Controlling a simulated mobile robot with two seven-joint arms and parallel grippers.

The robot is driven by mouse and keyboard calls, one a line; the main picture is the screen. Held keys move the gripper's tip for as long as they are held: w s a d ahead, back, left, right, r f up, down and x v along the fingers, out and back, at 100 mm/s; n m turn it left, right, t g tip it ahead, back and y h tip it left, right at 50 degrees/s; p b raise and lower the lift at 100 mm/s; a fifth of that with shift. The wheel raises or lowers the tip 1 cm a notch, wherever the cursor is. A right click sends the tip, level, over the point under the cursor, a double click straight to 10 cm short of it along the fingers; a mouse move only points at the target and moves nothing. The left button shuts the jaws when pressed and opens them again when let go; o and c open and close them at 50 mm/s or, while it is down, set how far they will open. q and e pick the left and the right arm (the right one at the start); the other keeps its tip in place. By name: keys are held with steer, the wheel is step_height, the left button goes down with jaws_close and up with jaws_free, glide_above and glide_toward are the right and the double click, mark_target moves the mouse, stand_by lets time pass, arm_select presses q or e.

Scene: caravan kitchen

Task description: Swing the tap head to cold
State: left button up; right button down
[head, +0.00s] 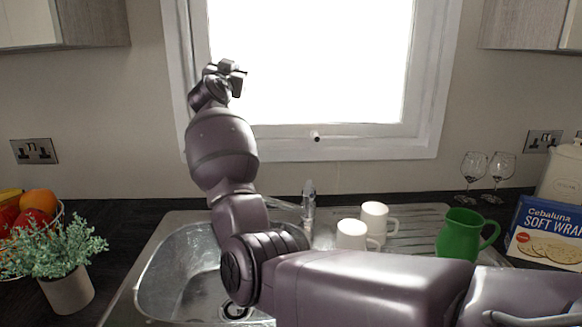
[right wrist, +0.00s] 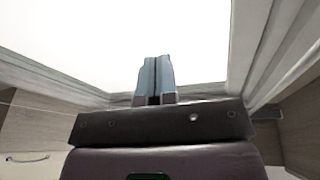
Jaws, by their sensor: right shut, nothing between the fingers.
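The metal tap (head: 308,203) stands at the back of the sink, and a thin spout or lever part runs to the left from it. My forearm and elbow lie close in front, so its lower part is hard to make out. My right gripper (head: 238,74) is raised high in front of the window, well above and to the left of the tap. In the right wrist view its two fingers (right wrist: 155,75) are together with nothing between them. The tap does not show in the right wrist view. My left gripper is in neither view.
My right arm crosses the steel sink (head: 150,268). Two white mugs (head: 374,217) and a green jug (head: 462,236) stand on the drainer at right, with wine glasses (head: 472,172) and a wraps box (head: 546,235) beyond. A potted plant (head: 66,290) and fruit bowl (head: 35,215) stand left.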

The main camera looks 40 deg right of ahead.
steer(key=s+d+f+m+g+y, duration=0.1)
steer(key=s+f+g+y, duration=0.1)
steer(key=f+g, duration=0.45)
steer(key=s+d+f+g+y, duration=0.1)
steer(key=s+d+f+g, duration=0.2)
steer(key=f, duration=0.6)
steer(key=s+a+f+n+g+y, duration=0.2)
steer(key=s+a+f+g+y, duration=0.25)
steer(key=s+g, duration=0.25)
steer(key=shift+t+h, duration=0.25)
steer(key=shift+h, duration=0.2)
steer(key=x, duration=0.3)
steer(key=b+x, duration=0.1)
steer(key=x, duration=0.7)
steer(key=shift+w+a+f+b, duration=0.15)
steer(key=shift+w+f+b, duration=0.05)
steer(key=shift+f+b, duration=0.1)
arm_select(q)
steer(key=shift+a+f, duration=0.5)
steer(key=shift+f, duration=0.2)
arm_select(e)
steer(key=s+d, duration=0.2)
steer(key=shift+s+d+r, duration=0.35)
